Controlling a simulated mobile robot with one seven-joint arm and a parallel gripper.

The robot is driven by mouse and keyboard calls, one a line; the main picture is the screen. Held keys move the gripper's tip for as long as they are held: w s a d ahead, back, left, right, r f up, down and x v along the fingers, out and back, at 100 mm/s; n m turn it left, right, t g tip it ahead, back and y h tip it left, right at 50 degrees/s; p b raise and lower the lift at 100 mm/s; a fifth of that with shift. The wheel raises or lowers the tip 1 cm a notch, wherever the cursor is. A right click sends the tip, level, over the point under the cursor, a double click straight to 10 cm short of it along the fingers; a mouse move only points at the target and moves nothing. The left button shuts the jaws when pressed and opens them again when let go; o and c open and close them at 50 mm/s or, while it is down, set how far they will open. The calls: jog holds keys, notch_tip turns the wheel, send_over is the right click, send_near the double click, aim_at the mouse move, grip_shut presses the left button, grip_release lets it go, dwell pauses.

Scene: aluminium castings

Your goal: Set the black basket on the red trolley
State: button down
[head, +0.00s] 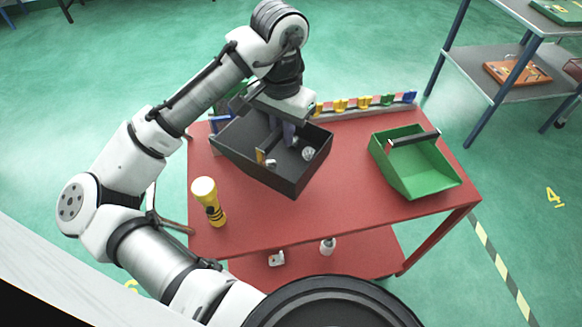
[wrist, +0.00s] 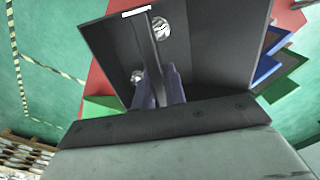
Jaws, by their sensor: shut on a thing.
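The black basket (head: 300,178) is an open dark tray with a middle handle wall and small silvery castings (head: 308,153) inside. It is over the back left part of the red trolley (head: 340,210). I cannot tell whether its underside touches the trolley top. My gripper (head: 283,138) reaches down into the basket and is shut on its handle. In the wrist view the basket (wrist: 215,50) fills the middle, with my gripper's fingers (wrist: 157,80) on both sides of the handle wall. The red trolley top (wrist: 97,88) shows beyond the basket.
A green scoop-shaped bin (head: 415,170) stands on the trolley's right side. A yellow torch (head: 209,202) stands at the front left, near a hammer. A rack with coloured clips (head: 362,103) lines the back edge. The trolley's front middle is clear. A grey shelf (head: 500,70) stands back right.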

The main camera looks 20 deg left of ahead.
aim_at(284, 170)
notch_tip(284, 170, down, 13)
jog(key=shift+r+p, duration=0.15)
jog(key=shift+p, duration=0.4)
jog(key=c, duration=1.5)
grip_release()
jog(key=shift+o, duration=0.2)
notch_tip(284, 170, up, 12)
jog(key=shift+b, duration=0.9)
